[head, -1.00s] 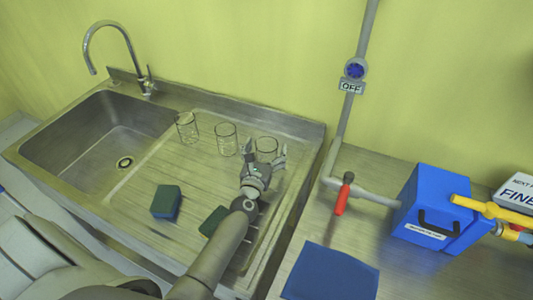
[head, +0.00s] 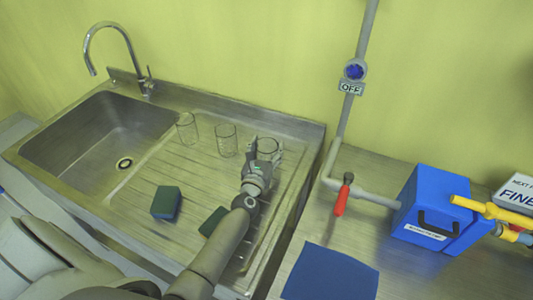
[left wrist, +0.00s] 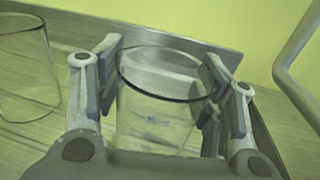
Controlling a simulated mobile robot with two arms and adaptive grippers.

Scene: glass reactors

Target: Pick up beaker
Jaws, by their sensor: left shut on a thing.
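Three clear glass beakers stand in a row on the ribbed drainboard at the back of the sink unit. My left gripper (head: 265,154) is at the rightmost beaker (head: 267,146), with its fingers shut on the glass from both sides. In the left wrist view this beaker (left wrist: 158,125) is upright between the two finger pads, and its lower part is hidden by the gripper. The middle beaker (head: 226,140) and the left beaker (head: 187,128) stand free. The middle one seems to show at the left edge of the wrist view (left wrist: 25,75). My right gripper is not in view.
The sink basin (head: 95,140) and faucet (head: 118,50) are at the left. Two sponges, one blue-green (head: 166,203) and one dark green (head: 213,221), lie on the drainboard. A raised steel rim (head: 270,118) runs behind the beakers. A pipe with a red-handled valve (head: 342,198) stands right.

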